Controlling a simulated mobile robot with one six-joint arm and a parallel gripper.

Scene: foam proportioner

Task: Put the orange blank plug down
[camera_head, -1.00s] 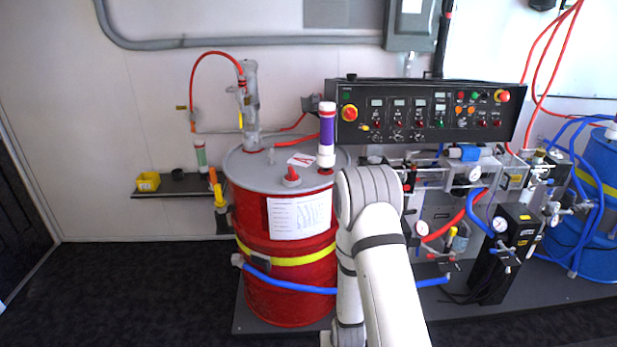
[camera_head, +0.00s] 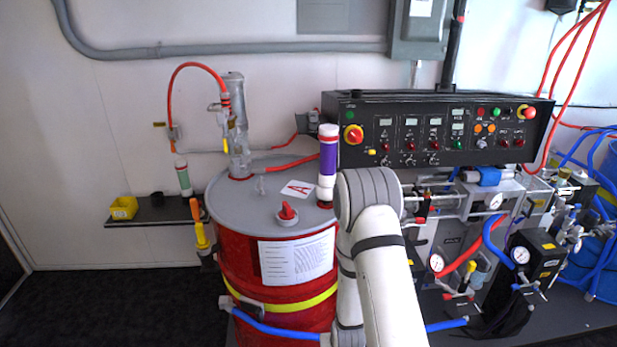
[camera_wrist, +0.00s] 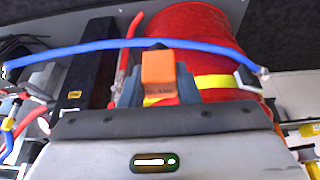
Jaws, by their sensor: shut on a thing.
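The orange blank plug (camera_wrist: 158,68) shows in the wrist view as a blocky orange piece with dark lettering on its lower edge. My gripper (camera_wrist: 158,88) is shut on it, with the dark fingers on either side. The red drum is behind the plug in that view. In the head view my own arm covers the middle right, and neither the gripper nor the plug can be seen there.
The red drum (camera_head: 240,260) stands left of my arm, with a blue hose (camera_head: 275,329) across its front. A control panel (camera_head: 440,130) and valves with gauges are to the right. A small wall shelf (camera_head: 160,214) at left holds a yellow bin (camera_head: 124,208) and has some bare surface.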

